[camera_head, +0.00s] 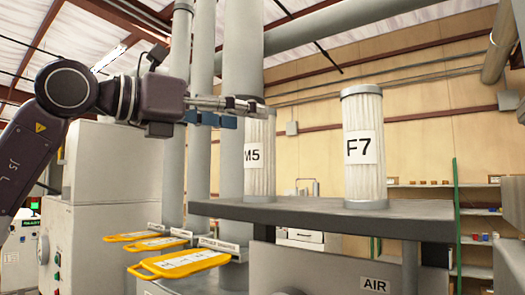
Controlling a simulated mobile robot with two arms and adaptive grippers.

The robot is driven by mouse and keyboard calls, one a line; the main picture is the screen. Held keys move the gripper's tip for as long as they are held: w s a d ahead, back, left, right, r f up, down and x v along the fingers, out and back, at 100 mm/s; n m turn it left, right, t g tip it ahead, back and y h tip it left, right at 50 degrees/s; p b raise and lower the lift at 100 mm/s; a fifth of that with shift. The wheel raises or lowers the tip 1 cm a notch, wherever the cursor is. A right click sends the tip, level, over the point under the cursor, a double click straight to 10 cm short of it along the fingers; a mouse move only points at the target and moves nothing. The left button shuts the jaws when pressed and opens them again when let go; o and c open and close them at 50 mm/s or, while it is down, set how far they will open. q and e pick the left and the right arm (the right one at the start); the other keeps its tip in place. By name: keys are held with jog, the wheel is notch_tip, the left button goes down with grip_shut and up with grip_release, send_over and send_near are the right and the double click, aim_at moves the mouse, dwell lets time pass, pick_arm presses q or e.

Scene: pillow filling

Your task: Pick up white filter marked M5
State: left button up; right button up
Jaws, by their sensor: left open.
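The white pleated filter marked M5 (260,174) stands upright on a dark shelf (330,213). A second white filter marked F7 (363,178) stands upright to its right on the same shelf. My left gripper (250,107) reaches in from the left at the top of the M5 filter, with its fingers overlapping the filter's upper end. It is open; whether the fingers touch the filter cannot be told. The fingers hide part of the filter's top cap. My right gripper is not in view.
Yellow handled plates (180,264) stick out below the shelf at the left. Large vertical grey pipes (240,60) rise close behind the M5 filter and my left gripper. The shelf is clear between the two filters. A panel labelled AIR (375,285) is below.

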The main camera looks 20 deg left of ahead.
pick_arm(q)
jog(key=p+x, duration=0.2)
jog(key=x, duration=0.3)
jog(key=shift+a, duration=0.15)
jog(key=c, duration=0.4)
jog(key=shift+r, duration=0.1)
grip_shut()
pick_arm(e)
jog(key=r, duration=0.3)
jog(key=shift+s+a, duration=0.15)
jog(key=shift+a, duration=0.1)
